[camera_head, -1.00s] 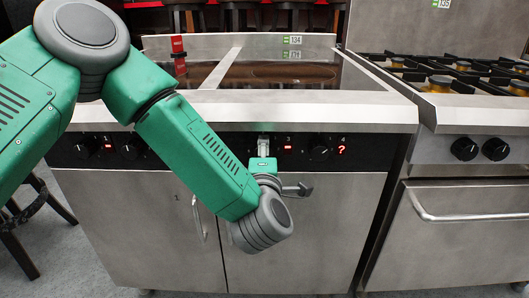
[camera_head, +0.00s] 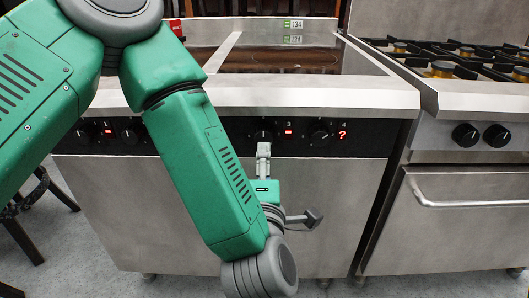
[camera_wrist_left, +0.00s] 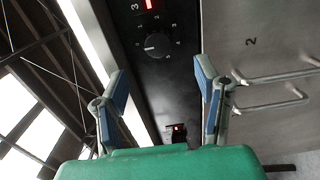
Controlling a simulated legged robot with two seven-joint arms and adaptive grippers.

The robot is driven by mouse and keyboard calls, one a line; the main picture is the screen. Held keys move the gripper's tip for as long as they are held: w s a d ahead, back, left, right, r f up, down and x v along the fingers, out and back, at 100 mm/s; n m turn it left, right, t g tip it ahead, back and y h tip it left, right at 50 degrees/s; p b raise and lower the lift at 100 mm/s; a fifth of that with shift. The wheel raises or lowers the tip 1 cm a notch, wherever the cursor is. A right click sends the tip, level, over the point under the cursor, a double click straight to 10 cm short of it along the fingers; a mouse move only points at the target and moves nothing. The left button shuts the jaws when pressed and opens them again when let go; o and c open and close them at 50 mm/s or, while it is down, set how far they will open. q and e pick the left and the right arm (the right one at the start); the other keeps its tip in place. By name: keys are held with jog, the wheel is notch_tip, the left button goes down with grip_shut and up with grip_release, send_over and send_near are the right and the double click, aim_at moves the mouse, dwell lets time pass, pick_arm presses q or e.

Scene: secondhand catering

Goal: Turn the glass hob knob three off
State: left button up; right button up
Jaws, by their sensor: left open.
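The hob front has a black control strip with round black knobs. Knob three (camera_head: 262,136) sits left of a red-lit display (camera_head: 288,131) marked 3. In the left wrist view knob three (camera_wrist_left: 157,44) has numbers around it and a pale pointer mark; its setting is too small to read surely. My left gripper (camera_head: 263,152) is just below knob three in the head view. In the wrist view its fingers (camera_wrist_left: 160,72) are spread, with nothing between them, and the knob shows beyond the tips, apart from them. My right gripper is not in view.
Knob four (camera_head: 319,132) is to the right, with a red question-mark display (camera_head: 342,134). The glass hob top (camera_head: 285,60) lies above the overhanging steel edge (camera_head: 320,98). A gas range (camera_head: 465,105) stands at the right. My left arm hides the strip's middle left.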

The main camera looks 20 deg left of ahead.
pick_arm(q)
jog(key=shift+v, duration=0.8)
jog(key=shift+f, duration=0.1)
jog(key=s+a+f+m+g+h, duration=0.2)
jog(key=s+a+f+m+g, duration=0.15)
jog(key=f+m, duration=0.4)
jog(key=s+a+f+m+g+h, duration=0.2)
jog(key=s+f+m+g, duration=0.25)
jog(key=f, duration=0.65)
jog(key=s+a+f+m+g+h, duration=0.25)
jog(key=s+f+m, duration=0.25)
jog(key=f, duration=0.5)
jog(key=s+a+f+m+g+y+p, duration=0.1)
jog(key=s+a+f+m+g, duration=0.1)
jog(key=s+a+m+g, duration=0.3)
jog(key=s+a+f+g+y, duration=0.1)
jog(key=s+a+g, duration=0.1)
jog(key=s, duration=0.6)
notch_tip(320, 180, up, 11)
jog(key=p, duration=1.1)
jog(key=shift+w+t, duration=0.3)
jog(key=shift+t, duration=0.05)
